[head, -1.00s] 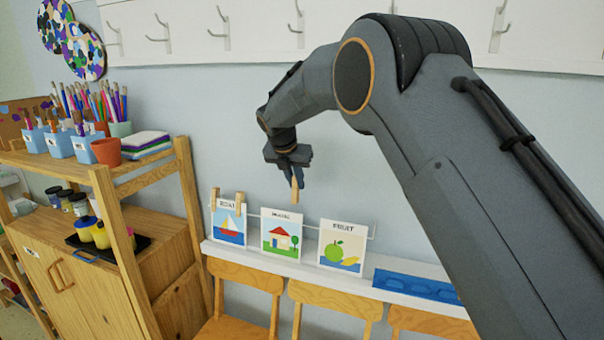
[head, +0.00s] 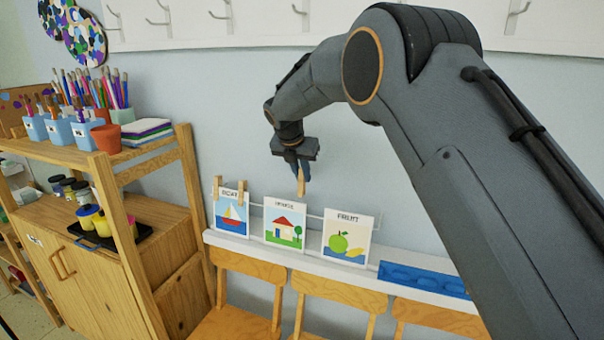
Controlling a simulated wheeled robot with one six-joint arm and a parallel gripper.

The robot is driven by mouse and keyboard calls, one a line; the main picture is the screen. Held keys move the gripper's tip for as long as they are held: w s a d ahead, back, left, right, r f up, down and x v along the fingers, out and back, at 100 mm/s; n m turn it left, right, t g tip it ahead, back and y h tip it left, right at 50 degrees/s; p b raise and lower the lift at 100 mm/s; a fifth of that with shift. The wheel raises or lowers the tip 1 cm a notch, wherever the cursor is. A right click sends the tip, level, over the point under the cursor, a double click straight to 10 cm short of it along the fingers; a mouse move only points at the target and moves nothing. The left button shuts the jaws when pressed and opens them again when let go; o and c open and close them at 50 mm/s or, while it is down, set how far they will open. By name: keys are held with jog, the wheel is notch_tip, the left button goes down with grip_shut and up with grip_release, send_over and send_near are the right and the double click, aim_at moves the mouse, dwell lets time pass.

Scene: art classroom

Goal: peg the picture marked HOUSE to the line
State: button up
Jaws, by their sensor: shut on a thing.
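The HOUSE picture (head: 285,224), a white card with a red-roofed house and a green tree, stands upright in the middle of three cards at the line (head: 312,215). No peg shows on its top edge. My gripper (head: 300,172) is shut on a wooden clothes peg (head: 301,184), which points down just above the card's top right. The peg looks apart from the card, though depth is hard to judge. The BOAT picture (head: 232,212) on the left has two wooden pegs (head: 241,192) at its top.
The FRUIT picture (head: 347,238) stands to the right. A blue tray (head: 425,279) lies on the white ledge (head: 312,262). Wooden chairs (head: 345,293) stand in front. A wooden shelf (head: 110,165) with brush pots is at left. Hooks line the wall above.

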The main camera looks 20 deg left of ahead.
aim_at(300, 190)
jog(key=shift+w+f+b, duration=0.15)
jog(key=shift+f+b, duration=0.35)
jog(key=shift+f, duration=0.35)
jog(key=shift+s+f+b, duration=0.2)
jog(key=shift+f+b, duration=0.3)
jog(key=shift+f, duration=0.9)
jog(key=shift+s+f+b, duration=0.2)
jog(key=shift+f+b, duration=0.25)
jog(key=shift+f, duration=0.9)
jog(key=o, duration=0.9)
jog(key=shift+o, duration=1.2)
